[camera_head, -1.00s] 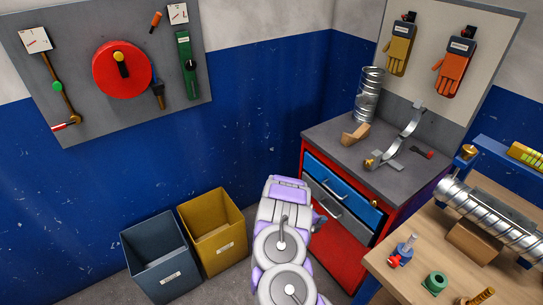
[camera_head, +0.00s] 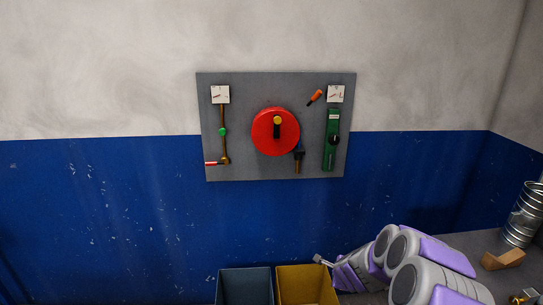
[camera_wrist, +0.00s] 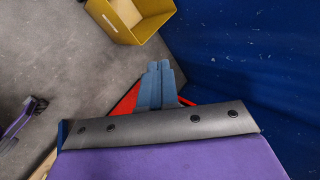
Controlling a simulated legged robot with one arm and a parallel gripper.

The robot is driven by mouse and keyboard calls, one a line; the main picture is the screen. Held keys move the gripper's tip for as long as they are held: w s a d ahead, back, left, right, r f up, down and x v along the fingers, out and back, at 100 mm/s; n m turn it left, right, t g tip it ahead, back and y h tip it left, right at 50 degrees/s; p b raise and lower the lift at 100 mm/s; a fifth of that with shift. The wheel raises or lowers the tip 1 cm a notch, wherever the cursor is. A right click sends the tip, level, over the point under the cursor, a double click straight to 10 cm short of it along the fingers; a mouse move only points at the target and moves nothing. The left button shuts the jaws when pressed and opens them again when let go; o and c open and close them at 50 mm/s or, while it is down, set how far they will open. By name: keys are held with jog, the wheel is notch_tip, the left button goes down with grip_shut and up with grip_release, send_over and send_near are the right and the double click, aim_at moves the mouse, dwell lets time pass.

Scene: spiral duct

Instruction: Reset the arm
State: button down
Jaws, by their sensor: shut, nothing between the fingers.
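My arm, in purple and grey, is folded at the lower right of the head view. My gripper (camera_wrist: 159,68) shows in the wrist view as two blue-grey fingers pressed together. It is shut and empty, and floor shows beyond its tips. I cannot make out the fingers clearly in the head view.
A grey wall panel (camera_head: 240,168) carries a red wheel (camera_head: 290,132). Below stand a dark bin (camera_head: 245,285) and a yellow bin (camera_head: 306,285), also in the wrist view (camera_wrist: 124,30). A metal duct (camera_head: 522,215) and a brown block (camera_head: 503,260) stand at right.

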jog(key=s+a+r+n+g+y, duration=0.45)
jog(key=s+a+r+n, duration=0.95)
jog(key=s, duration=0.4)
jog(key=s+d+r+n+g+h, duration=0.1)
jog(key=s+d+n, duration=0.1)
jog(key=s, duration=0.8)
jog(key=s+d+r+n+g+h, duration=0.1)
jog(key=s+d+r+n+g, duration=0.1)
jog(key=s, duration=0.8)
jog(key=s+d+r+n+g+h, duration=0.2)
jog(key=s+n, duration=0.1)
jog(key=s, duration=0.7)
jog(key=shift+s+d+n, duration=0.3)
jog(key=shift+s+d, duration=0.05)
jog(key=shift+a, duration=0.25)
